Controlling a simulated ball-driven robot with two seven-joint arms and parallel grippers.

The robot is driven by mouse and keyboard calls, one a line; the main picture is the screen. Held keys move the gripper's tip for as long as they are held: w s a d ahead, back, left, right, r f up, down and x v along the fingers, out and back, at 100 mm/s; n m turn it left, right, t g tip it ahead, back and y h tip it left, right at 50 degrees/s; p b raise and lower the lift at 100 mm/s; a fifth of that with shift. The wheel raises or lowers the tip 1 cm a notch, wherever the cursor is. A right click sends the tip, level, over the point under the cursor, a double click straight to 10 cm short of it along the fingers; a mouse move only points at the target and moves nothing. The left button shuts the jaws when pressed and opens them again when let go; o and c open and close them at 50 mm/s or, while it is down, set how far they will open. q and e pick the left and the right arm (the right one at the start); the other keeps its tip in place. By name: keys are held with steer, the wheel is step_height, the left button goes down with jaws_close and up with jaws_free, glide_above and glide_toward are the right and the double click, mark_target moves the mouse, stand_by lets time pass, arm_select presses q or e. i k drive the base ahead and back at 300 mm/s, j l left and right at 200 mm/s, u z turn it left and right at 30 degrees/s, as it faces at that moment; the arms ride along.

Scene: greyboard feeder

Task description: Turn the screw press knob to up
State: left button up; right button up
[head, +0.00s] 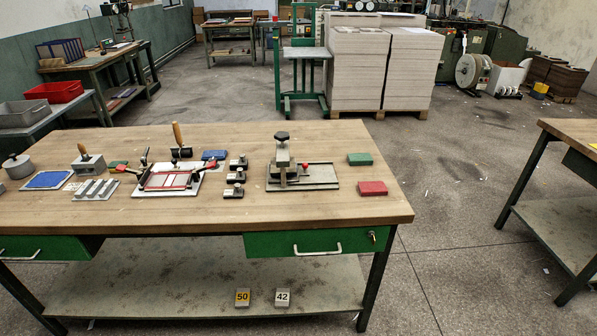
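A small grey press-like device (283,157) stands on the right half of the wooden workbench (350,212). A black knob (282,136) sits on top of its upright post. A small red-topped lever or knob (305,166) stands beside the post on its flat grey base (318,178). I cannot tell the knob's setting at this size. Neither of my grippers is in view, and nothing touches the device.
A green block (360,159) and a red block (372,188) lie right of the device. The bench's front right is clear. Another table (570,130) stands right across a gap.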

mark_target(282, 136)
steer(key=i+l, duration=0.2)
steer(key=l, duration=0.2)
steer(key=i+l, duration=0.2)
steer(key=l, duration=0.15)
steer(key=i+l+u, duration=0.1)
steer(key=l, duration=0.3)
steer(key=i+l, duration=0.25)
steer(key=l, duration=0.15)
